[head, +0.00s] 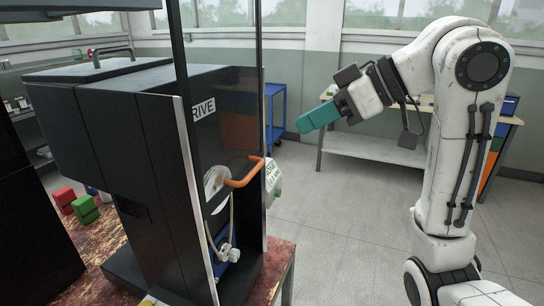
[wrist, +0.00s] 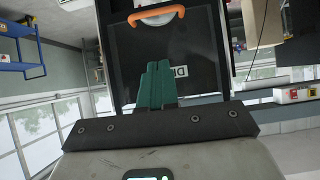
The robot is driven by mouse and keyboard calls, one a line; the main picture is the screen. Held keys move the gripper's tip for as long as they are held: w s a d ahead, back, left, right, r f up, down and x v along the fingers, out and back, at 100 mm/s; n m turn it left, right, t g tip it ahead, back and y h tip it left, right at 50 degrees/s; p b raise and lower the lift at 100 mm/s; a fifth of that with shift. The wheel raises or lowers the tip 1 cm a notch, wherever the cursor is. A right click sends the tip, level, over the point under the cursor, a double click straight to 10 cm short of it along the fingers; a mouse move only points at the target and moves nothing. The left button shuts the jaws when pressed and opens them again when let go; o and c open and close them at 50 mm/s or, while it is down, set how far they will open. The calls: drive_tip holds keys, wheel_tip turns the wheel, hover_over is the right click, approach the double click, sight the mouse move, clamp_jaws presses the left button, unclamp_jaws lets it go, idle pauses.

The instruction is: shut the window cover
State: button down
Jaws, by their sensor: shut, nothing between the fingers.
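The window cover (head: 238,112) is a dark see-through pane in an upright frame on the front of a black machine (head: 90,100). Its orange handle (head: 245,173) is at its lower edge, and the space below shows a pulley and belt (head: 224,250). The cover looks raised. My gripper (head: 304,124) has teal fingers, shut and empty, held in the air to the right of the frame, higher than the handle and apart from it.
The machine stands on a worn red bench (head: 282,262). Red and green blocks (head: 85,208) lie on the bench at left. A blue cart (head: 276,112) and a side table (head: 375,148) stand behind. The grey floor (head: 350,230) between the bench and my arm is clear.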

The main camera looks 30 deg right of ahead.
drive_tip(key=s+d+f+p+x, duration=0.1)
drive_tip(key=f+x, duration=0.1)
drive_tip(key=x, duration=1)
drive_tip(key=shift+w+a+f, duration=0.15)
drive_tip(key=shift+a+f, duration=0.05)
drive_tip(key=shift+f, duration=0.1)
